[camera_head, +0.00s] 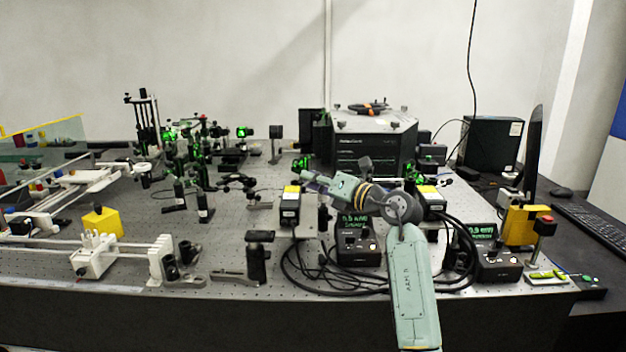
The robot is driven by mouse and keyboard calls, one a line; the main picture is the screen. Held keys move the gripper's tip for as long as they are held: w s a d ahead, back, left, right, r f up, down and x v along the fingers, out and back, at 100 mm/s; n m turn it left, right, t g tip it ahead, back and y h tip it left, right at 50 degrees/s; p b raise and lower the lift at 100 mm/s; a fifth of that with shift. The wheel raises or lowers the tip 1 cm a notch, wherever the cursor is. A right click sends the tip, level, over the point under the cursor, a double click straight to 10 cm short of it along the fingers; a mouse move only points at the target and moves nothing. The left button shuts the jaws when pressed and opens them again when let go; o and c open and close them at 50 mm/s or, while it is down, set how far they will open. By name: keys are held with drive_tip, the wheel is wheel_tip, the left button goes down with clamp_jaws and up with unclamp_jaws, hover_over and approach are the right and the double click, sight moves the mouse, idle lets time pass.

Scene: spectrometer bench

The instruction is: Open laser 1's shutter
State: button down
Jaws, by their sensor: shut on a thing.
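Two dark laser heads with yellow labels stand on the optical bench: a left one (290,208) and a right one (431,197). I cannot read which is laser 1. My arm comes from the front and bends left. My gripper (308,179) is at the upper right of the left laser head, close to its top. The gripper is small in the view and is shut on a small part there, which looks to be the shutter. The fingers and the arm hide that part, so its position cannot be told.
Two control boxes with green displays stand in front, one left (356,242) and one right (488,256). Black cables (310,280) loop around them. A large dark spectrometer (372,140) stands behind my arm. Optic mounts crowd the left of the bench (225,262).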

drive_tip(key=shift+f, duration=0.1)
drive_tip(key=shift+d+f+b, duration=0.1)
drive_tip(key=shift+f+b, duration=0.15)
drive_tip(key=shift+b, duration=0.2)
drive_tip(key=shift+d+m+t+y, duration=0.1)
drive_tip(key=shift+m+t+y, duration=0.5)
drive_tip(key=shift+m, duration=0.1)
drive_tip(key=c, duration=1.8)
unclamp_jaws()
